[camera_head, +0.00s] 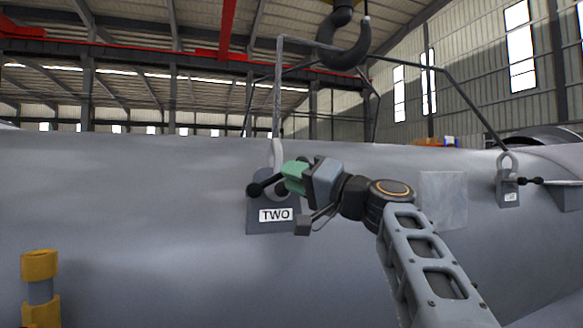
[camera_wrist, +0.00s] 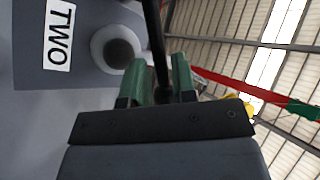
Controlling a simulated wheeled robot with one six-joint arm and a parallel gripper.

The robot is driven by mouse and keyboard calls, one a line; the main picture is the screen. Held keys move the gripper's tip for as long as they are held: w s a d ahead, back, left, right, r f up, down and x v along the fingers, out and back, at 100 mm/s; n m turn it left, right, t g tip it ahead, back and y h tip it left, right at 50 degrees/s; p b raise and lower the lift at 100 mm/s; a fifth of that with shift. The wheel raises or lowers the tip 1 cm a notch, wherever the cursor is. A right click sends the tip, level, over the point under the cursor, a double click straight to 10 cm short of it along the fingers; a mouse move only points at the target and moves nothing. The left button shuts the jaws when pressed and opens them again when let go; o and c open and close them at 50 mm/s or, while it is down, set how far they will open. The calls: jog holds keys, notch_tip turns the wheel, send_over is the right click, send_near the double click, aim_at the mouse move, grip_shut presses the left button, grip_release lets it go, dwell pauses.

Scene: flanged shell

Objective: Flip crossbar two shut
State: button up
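Crossbar two (camera_head: 256,190) is a dark bar with a ball end, at the grey lug block labelled TWO (camera_head: 258,228) on the big grey shell. Its ball end sticks out to the left, and its other part is hidden behind my gripper (camera_head: 287,178). In the wrist view the dark bar (camera_wrist: 156,40) runs down between the two green fingers of my gripper (camera_wrist: 160,75). The fingers appear closed about the bar's end. A round grey boss with a dark centre (camera_wrist: 118,50) and the TWO label (camera_wrist: 59,35) show to the left.
A crane hook (camera_head: 345,50) and a bent lifting frame (camera_head: 430,67) hang above the shell. A second lug (camera_head: 507,192) with its own dark crossbar stands at the right. A yellow fitting (camera_head: 40,266) is at lower left.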

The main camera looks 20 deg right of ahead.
jog(key=shift+w+a+r, duration=0.15)
jog(key=shift+w+a, duration=0.1)
jog(key=shift+w, duration=0.1)
jog(key=shift+c, duration=0.4)
grip_shut()
